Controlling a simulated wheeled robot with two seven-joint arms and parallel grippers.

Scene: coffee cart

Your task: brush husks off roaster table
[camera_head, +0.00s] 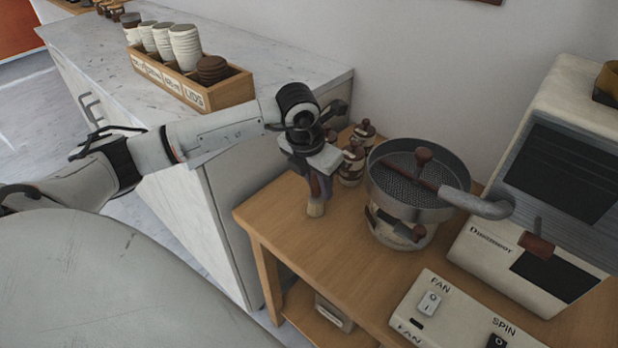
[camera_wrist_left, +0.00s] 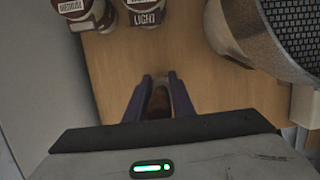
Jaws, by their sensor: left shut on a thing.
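The wooden roaster table (camera_head: 285,218) stands in the middle of the head view, and its top also shows in the left wrist view (camera_wrist_left: 118,70). My left gripper (camera_head: 319,186) is over the table's left part, shut on a small brush (camera_head: 316,208). The brush points down with its pale bristles close to the tabletop; I cannot tell if they touch it. In the left wrist view the brown brush handle (camera_wrist_left: 158,103) sits between the fingers. I cannot make out any husks on the wood. My right gripper is not in view.
A round metal cooling sieve (camera_head: 405,180) stands right of the gripper. Small labelled jars (camera_head: 352,163) stand behind it. The roaster (camera_head: 515,240) and a switch panel (camera_head: 450,318) fill the right side. A marble counter with a cup box (camera_head: 232,90) is at left.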

